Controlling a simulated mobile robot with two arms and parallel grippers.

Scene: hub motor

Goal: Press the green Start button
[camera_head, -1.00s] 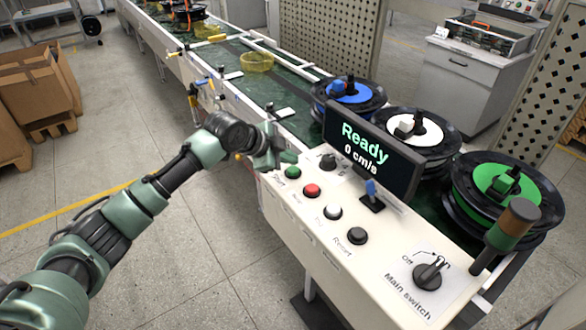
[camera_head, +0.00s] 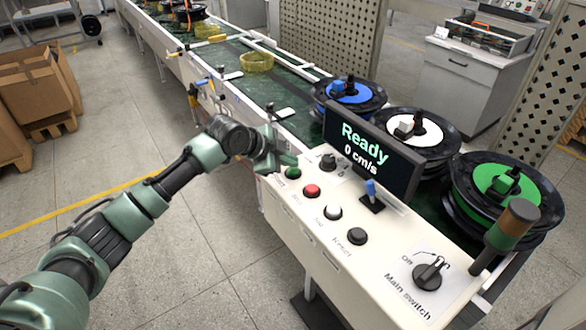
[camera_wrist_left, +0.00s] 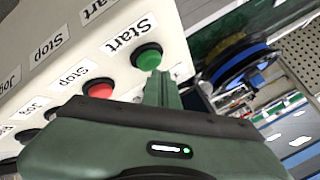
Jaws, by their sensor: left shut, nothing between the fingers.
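The green Start button (camera_head: 292,173) sits at the far left end of the button row on the white control panel (camera_head: 330,262). It also shows in the left wrist view (camera_wrist_left: 147,57), beside its "Start" label. My left gripper (camera_head: 282,160) is shut and empty, with its fingertips just behind the green button in the head view. In the left wrist view the closed fingers (camera_wrist_left: 163,88) point toward the button's lower right edge. I cannot tell whether they touch it. My right gripper is not in view.
A red button (camera_head: 312,191), a white button (camera_head: 332,212) and a black Reset button (camera_head: 357,236) follow along the panel. The display (camera_head: 368,150) reads "Ready, 0 cm/s". The main switch (camera_head: 430,275) is at the front. Spools stand behind the display.

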